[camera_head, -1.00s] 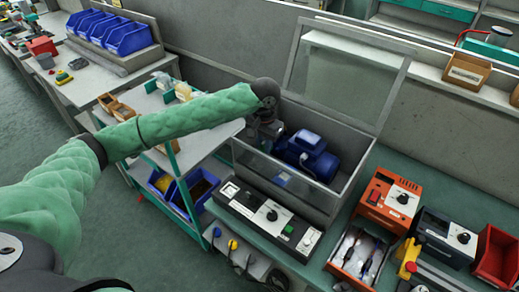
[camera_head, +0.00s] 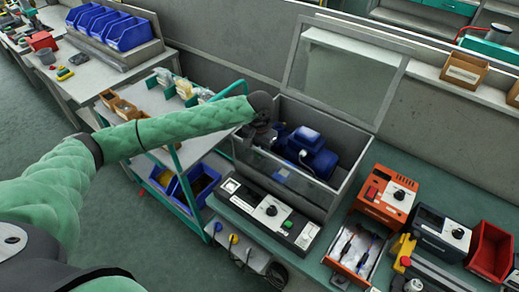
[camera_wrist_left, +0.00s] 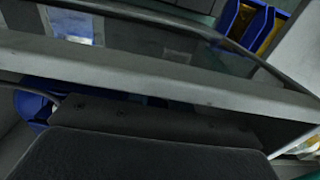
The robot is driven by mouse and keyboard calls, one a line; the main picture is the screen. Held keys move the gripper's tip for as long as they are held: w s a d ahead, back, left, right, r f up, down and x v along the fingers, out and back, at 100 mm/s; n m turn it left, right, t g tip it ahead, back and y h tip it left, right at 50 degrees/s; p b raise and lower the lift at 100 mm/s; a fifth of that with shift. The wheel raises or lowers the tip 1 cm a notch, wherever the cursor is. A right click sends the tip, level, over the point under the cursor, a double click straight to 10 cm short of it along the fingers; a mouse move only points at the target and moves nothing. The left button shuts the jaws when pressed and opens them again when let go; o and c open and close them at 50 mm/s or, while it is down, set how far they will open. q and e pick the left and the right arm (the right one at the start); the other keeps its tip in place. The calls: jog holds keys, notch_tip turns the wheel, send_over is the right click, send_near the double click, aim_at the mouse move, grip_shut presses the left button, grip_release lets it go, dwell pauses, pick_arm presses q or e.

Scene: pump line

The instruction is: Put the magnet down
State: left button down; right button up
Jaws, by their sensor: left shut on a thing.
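My left gripper (camera_head: 262,138) is at the left end of the open grey test box (camera_head: 338,205), beside the blue pump (camera_head: 312,160) inside it. Its fingers are small and dark in the head view. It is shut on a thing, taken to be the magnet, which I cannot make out. In the left wrist view a dark block (camera_wrist_left: 140,155) fills the bottom, and the grey box rim (camera_wrist_left: 160,85) crosses the picture. A bit of blue pump (camera_wrist_left: 32,105) shows beneath the rim. My right gripper is not in view.
The box's clear lid (camera_head: 345,65) stands raised behind. A control panel (camera_head: 265,212) lies in front. An orange unit (camera_head: 385,195), a tool tray (camera_head: 355,250) and a red bin (camera_head: 492,252) are at right. A green-framed trolley (camera_head: 160,100) stands at left, under my arm.

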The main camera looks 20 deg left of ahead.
pick_arm(q)
jog(key=c, duration=1.3)
grip_release()
jog(key=shift+o, duration=0.2)
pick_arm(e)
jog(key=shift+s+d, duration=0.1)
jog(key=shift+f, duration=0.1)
pick_arm(q)
jog(key=shift+r, duration=0.25)
notch_tip(320, 180, up, 12)
jog(key=b, duration=0.4)
jog(key=shift+f+b, duration=0.15)
jog(key=shift+b, duration=0.15)
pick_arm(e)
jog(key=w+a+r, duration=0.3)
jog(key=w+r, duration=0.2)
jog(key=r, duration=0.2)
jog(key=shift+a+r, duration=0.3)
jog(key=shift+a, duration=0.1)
